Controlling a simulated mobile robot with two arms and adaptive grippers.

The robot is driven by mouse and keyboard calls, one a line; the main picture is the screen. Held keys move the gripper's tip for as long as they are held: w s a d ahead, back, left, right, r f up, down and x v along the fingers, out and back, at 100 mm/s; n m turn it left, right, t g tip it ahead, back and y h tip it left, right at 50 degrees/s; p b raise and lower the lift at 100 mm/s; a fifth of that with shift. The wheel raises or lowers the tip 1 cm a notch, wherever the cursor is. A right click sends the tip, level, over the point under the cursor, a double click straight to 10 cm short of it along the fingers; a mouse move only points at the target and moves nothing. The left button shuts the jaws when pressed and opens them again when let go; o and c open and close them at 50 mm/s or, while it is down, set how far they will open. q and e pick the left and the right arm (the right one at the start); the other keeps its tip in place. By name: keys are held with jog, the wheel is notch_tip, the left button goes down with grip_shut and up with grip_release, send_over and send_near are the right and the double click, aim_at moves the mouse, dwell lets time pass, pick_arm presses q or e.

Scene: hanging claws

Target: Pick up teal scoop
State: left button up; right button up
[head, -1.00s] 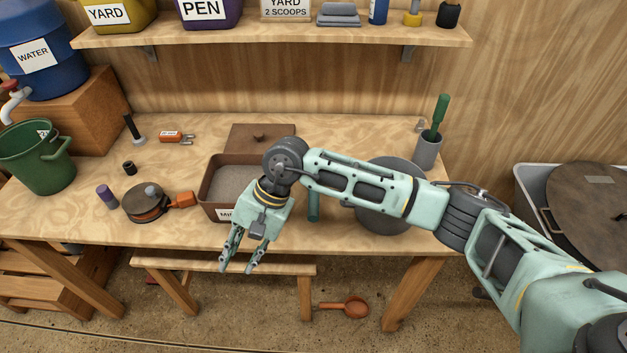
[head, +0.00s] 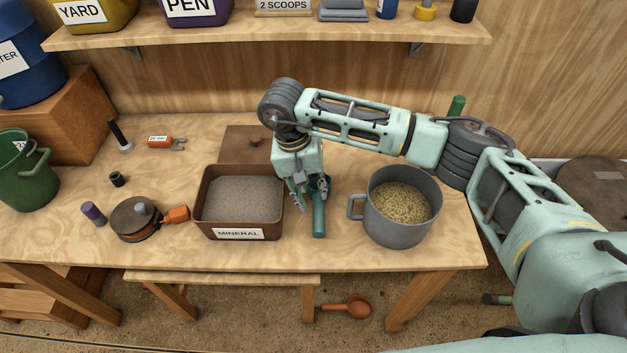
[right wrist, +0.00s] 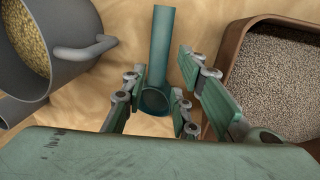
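The teal scoop (head: 318,216) lies on the workbench between the mineral tub and the grey pot, its handle toward the front edge. In the right wrist view the scoop (right wrist: 161,50) shows its long handle and a round hollow end. My right gripper (head: 312,193) is over the scoop's far part, fingers pointing down. In the right wrist view my right gripper (right wrist: 160,105) is open, with fingers on either side of the round end and gaps showing beside it. My left gripper is not in view.
The brown mineral tub (head: 210,216) stands left of the scoop, full of grey grains. The grey pot (head: 388,228) with yellowish feed stands close on the right, its handle toward the scoop. A flat brown lid (head: 240,145) lies behind the tub.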

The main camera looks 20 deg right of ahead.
aim_at(318, 204)
jog(key=shift+w+d+f, duration=0.1)
jog(key=shift+d+f, duration=0.1)
jog(key=shift+f, duration=0.55)
jog(key=shift+s+d+f+p, duration=0.2)
jog(key=shift+f+p, duration=0.4)
jog(key=shift+f, duration=0.05)
jog(key=shift+s+d+f+p, duration=0.15)
jog(key=shift+f+p, duration=0.4)
jog(key=shift+f, duration=0.05)
jog(key=f, duration=0.2)
jog(key=shift+w+d+f+p, duration=0.1)
jog(key=shift+d+f+p, duration=0.15)
jog(key=shift+f+p, duration=0.1)
jog(key=shift+f, duration=0.35)
jog(key=shift+c, duration=1.2)
jog(key=c, duration=0.4)
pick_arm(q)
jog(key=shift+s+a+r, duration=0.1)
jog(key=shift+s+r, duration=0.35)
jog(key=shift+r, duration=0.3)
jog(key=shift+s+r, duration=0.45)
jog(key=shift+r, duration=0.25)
pick_arm(e)
grip_shut()
